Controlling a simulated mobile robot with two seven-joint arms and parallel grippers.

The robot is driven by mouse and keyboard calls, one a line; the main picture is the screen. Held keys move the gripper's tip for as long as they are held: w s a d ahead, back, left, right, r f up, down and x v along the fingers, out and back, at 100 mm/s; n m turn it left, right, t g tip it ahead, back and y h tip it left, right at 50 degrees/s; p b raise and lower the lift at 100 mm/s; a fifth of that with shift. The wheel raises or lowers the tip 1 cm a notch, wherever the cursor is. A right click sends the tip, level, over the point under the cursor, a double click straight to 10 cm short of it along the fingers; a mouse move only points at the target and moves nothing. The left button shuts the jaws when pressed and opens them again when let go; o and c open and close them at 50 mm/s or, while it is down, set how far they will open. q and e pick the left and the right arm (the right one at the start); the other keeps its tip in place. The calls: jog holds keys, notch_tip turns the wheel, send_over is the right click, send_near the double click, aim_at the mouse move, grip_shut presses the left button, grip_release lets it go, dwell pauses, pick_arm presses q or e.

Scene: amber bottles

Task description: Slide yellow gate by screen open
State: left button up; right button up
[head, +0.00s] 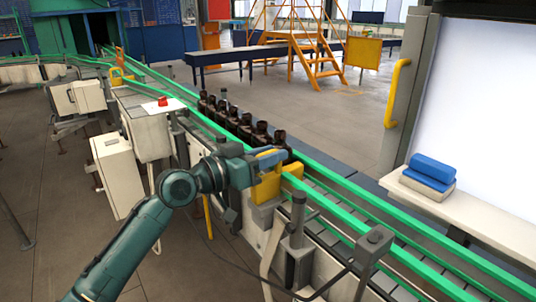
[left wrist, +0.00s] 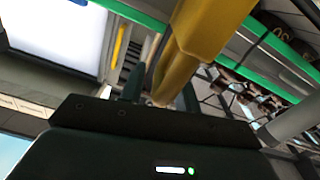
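The yellow gate (head: 267,188) sits on the green-railed conveyor, just in front of a row of dark amber bottles (head: 245,125). My left gripper (head: 270,157) is at the gate's upper part. In the left wrist view a yellow bar of the gate (left wrist: 205,30) runs down between the two dark fingers of my left gripper (left wrist: 162,95). The fingers are apart with the bar between them; whether they press on it cannot be told. The white screen (head: 480,100) stands at the right. My right gripper is not in view.
Green rails (head: 345,197) run along the conveyor, with grey posts (head: 297,215) on its near side. Blue and beige blocks (head: 430,175) lie on a pale ledge by the screen. A yellow handle (head: 397,93) is on the screen's frame. Another yellow piece (head: 118,76) stands farther along the conveyor.

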pick_arm(q)
grip_shut()
dwell(0.3)
jog(key=b+v, duration=0.1)
jog(key=v, duration=0.5)
jog(key=shift+s, duration=0.2)
jog(key=shift+f, duration=0.1)
